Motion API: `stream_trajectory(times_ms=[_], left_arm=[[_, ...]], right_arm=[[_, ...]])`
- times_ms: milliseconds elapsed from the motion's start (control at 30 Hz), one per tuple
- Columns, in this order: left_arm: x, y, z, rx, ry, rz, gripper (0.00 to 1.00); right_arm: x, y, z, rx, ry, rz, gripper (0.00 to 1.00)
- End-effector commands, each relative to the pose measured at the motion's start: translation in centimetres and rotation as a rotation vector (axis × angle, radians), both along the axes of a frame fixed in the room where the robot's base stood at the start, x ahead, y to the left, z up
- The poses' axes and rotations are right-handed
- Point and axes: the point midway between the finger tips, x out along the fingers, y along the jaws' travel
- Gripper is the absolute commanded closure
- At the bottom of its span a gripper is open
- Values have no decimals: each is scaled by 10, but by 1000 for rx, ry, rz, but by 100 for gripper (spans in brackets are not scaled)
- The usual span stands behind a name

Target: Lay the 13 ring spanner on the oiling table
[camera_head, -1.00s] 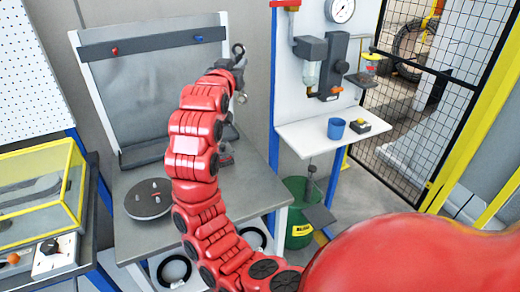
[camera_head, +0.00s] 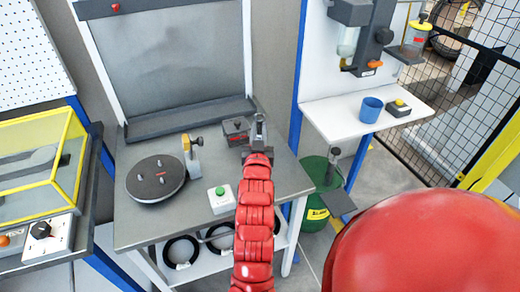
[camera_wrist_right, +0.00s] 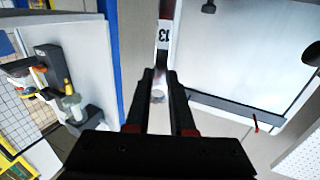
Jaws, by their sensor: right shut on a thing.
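My right gripper (camera_head: 259,130) is over the back right part of the grey bench in the head view. In the right wrist view my right gripper (camera_wrist_right: 160,80) is shut on a 13 ring spanner (camera_wrist_right: 163,38), marked with a white "13" label. The spanner stands out between the fingertips, with a round ring end seen between the fingers. In the head view the spanner is too small to make out clearly. The white table (camera_head: 350,137) with the oil unit, which I take as the oiling table, stands right of the bench. My left gripper is not in view.
The grey bench (camera_head: 150,228) holds a dark turntable (camera_head: 155,180), a brass-topped post (camera_head: 192,155), a green button box (camera_head: 221,199) and a dark block (camera_head: 236,131).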

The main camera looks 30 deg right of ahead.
Motion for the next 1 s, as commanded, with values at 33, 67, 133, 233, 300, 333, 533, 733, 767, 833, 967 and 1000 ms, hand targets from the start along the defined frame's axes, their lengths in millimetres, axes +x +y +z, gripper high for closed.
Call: stream_trajectory(times_ms=[33, 67, 133, 233, 300, 333, 533, 733, 767, 833, 967, 1000], left_arm=[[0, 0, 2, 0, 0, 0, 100], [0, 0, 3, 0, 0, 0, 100], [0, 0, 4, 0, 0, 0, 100], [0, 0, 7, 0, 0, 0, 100], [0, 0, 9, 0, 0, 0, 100], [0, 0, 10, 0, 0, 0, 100], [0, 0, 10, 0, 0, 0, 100], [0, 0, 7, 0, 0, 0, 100], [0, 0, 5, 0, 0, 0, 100], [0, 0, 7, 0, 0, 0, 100], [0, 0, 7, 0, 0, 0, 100], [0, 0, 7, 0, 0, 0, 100]], right_arm=[[0, -1, -5, 0, 2, -1, 100], [0, -1, -7, 0, 2, -1, 100], [0, -1, -13, -1, 4, -2, 100], [0, 0, -26, 1, 6, 0, 100], [0, -1, -36, 2, 4, -3, 100], [0, -1, -41, 1, 3, -3, 100], [0, 0, -50, -2, -1, 0, 100], [0, 0, -53, -2, -1, 0, 100], [0, 0, -54, -2, -1, 0, 100], [0, 0, -53, -2, -1, 0, 70], [0, 0, -53, -1, 0, 0, 48], [0, 0, -53, -1, 0, 0, 48]])
